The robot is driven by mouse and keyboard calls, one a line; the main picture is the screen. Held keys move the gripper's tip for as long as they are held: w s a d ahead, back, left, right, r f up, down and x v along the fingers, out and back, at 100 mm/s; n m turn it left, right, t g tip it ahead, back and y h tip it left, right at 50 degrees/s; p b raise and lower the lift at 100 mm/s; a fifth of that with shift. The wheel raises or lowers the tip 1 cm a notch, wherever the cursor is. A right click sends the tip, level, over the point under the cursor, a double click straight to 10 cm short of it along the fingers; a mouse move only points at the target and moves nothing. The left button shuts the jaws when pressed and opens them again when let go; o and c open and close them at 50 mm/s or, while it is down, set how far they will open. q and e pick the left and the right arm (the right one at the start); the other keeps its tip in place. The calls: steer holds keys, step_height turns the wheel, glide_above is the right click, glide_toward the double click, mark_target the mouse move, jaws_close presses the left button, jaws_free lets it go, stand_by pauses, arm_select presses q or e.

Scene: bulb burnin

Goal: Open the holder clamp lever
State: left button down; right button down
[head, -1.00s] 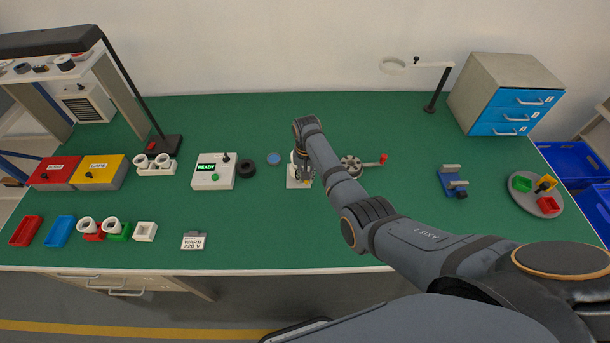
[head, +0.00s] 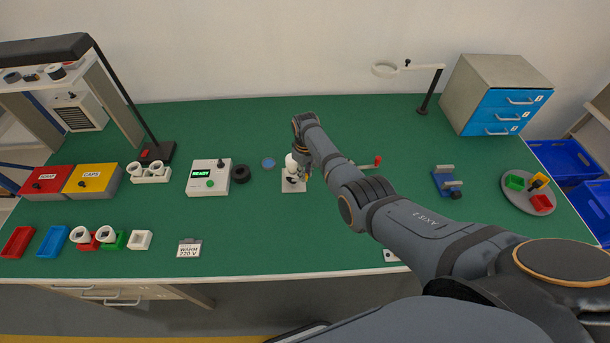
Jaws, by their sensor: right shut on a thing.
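The bulb holder (head: 293,187) is a small white base plate at the middle of the green bench in the head view. A white bulb (head: 291,161) stands upright over it, with dark parts below. My right gripper (head: 303,176) is low at the right side of the holder, shut on what looks like its small clamp lever. The lever is too small and too covered by the gripper to see its angle. My left gripper is not in view.
A red-knobbed crank (head: 376,161) is partly hidden behind my right arm. A white READY box (head: 208,177), black ring (head: 241,173) and blue disc (head: 268,163) lie left of the holder. A blue fixture (head: 446,182) stands right. Bench in front of the holder is clear.

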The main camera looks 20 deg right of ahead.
steer(key=shift+w+r+n, duration=0.1)
steer(key=shift+w+n, duration=0.1)
steer(key=shift+n, duration=0.3)
steer(key=c, duration=1.3)
jaws_free()
steer(key=shift+o, duration=0.2)
steer(key=shift+r, duration=0.1)
step_height(320, 180, up, 12)
steer(key=shift+f, duration=0.2)
